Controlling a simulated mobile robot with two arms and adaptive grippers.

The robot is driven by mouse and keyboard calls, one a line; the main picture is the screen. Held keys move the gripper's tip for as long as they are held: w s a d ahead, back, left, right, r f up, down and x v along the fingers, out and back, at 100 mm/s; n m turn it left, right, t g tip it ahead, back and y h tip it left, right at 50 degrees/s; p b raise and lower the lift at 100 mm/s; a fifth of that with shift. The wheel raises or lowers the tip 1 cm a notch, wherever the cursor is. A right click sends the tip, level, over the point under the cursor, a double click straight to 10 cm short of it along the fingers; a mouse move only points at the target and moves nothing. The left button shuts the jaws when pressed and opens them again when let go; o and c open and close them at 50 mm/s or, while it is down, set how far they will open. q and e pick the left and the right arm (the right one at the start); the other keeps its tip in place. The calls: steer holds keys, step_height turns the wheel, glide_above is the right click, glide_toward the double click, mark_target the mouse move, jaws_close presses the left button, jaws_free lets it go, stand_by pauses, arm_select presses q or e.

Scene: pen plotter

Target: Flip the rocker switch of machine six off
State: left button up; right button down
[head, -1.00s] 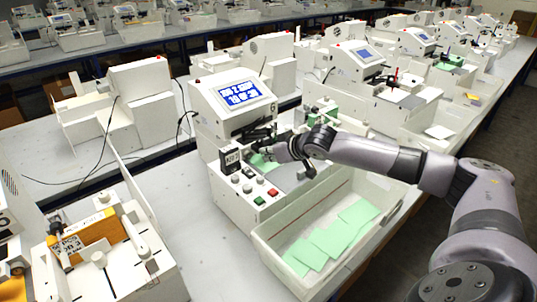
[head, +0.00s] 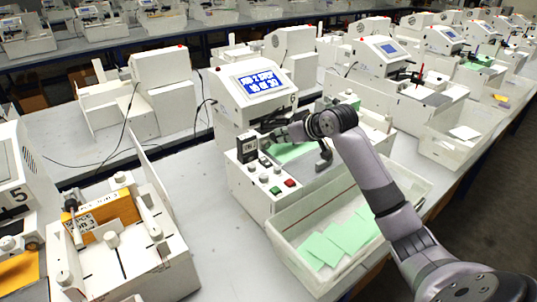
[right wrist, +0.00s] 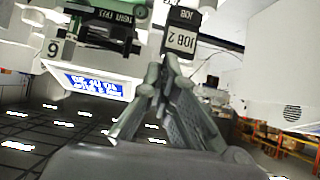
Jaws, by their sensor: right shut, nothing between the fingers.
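Machine six (head: 228,118) is the white plotter in the middle of the head view, with a lit blue display (head: 262,84). In the right wrist view a "6" plate (right wrist: 55,49) shows on it, upside down. My right gripper (head: 272,137) is over its front part, just behind the small black job plate (head: 247,148). In the right wrist view my right gripper (right wrist: 167,66) is shut and empty, its tips close under the "JOB 2" plate (right wrist: 183,42); contact cannot be told. I cannot make out the rocker switch. My left gripper is not in view.
Knobs, a green button (head: 274,190) and a red button (head: 290,183) sit on the front panel. A white bin (head: 290,272) with green cards adjoins the machine.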

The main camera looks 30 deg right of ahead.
steer(key=shift+s+d+f, duration=0.3)
steer(key=shift+d+f, duration=0.05)
steer(key=shift+f, duration=0.1)
steer(key=shift+w, duration=0.15)
steer(key=p, duration=0.3)
glide_above(268, 160)
steer(key=f, duration=0.5)
steer(key=shift+s+f, duration=0.3)
steer(key=shift+f, duration=0.1)
steer(key=f+p, duration=0.1)
steer(key=f, duration=0.2)
steer(key=shift+w+f, duration=0.15)
steer(key=shift+w, duration=0.05)
steer(key=shift+f, duration=0.35)
